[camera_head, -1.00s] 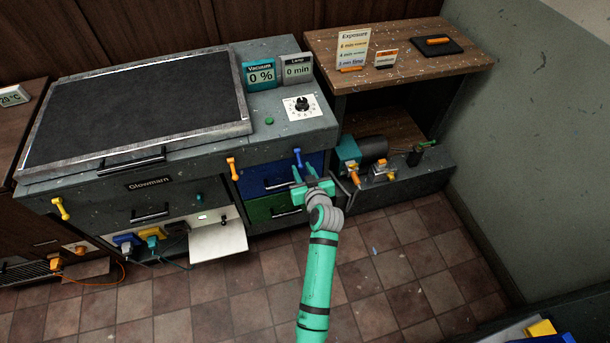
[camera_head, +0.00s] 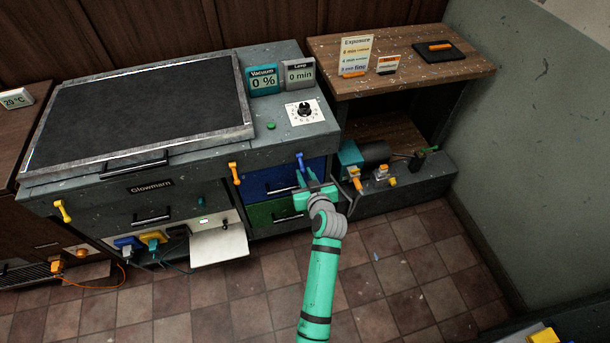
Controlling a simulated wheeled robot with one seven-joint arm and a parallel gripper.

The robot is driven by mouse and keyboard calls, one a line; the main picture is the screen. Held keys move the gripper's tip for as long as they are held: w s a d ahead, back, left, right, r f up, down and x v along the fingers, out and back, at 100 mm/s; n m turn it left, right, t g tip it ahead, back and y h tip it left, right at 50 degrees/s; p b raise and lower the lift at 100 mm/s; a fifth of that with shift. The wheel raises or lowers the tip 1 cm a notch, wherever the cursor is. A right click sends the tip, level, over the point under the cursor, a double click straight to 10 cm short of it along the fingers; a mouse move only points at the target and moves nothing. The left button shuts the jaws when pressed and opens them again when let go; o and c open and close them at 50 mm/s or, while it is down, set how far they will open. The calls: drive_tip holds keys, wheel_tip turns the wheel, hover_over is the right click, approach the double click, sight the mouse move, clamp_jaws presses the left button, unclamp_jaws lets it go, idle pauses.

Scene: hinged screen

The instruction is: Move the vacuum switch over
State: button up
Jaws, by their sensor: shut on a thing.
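A teal display marked Vacuum (camera_head: 263,80) stands on the back of the grey Glowmarn unit (camera_head: 285,131) and reads 0 %. No label I can read marks one control as the vacuum switch. A small blue lever (camera_head: 299,160) sticks out from the unit's front, at the upper right of the blue drawer. My green gripper (camera_head: 306,178) is right at the lower end of this lever, its fingers close together and shut. The fingers hide the exact contact; what they hold appears to be the blue lever.
An orange lever (camera_head: 235,173) and a yellow lever (camera_head: 63,211) stick out further left. The blue drawer (camera_head: 270,178) and green drawer (camera_head: 270,215) are beside my gripper. A white flap (camera_head: 220,244) juts out low. The tiled floor is clear.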

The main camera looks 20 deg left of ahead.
drive_tip(key=shift+r, duration=0.2)
drive_tip(key=shift+s+d+r, duration=0.1)
drive_tip(key=shift+s+r, duration=0.05)
drive_tip(key=shift+r, duration=0.7)
drive_tip(key=shift+r, duration=1.6)
drive_tip(key=shift+c, duration=0.2)
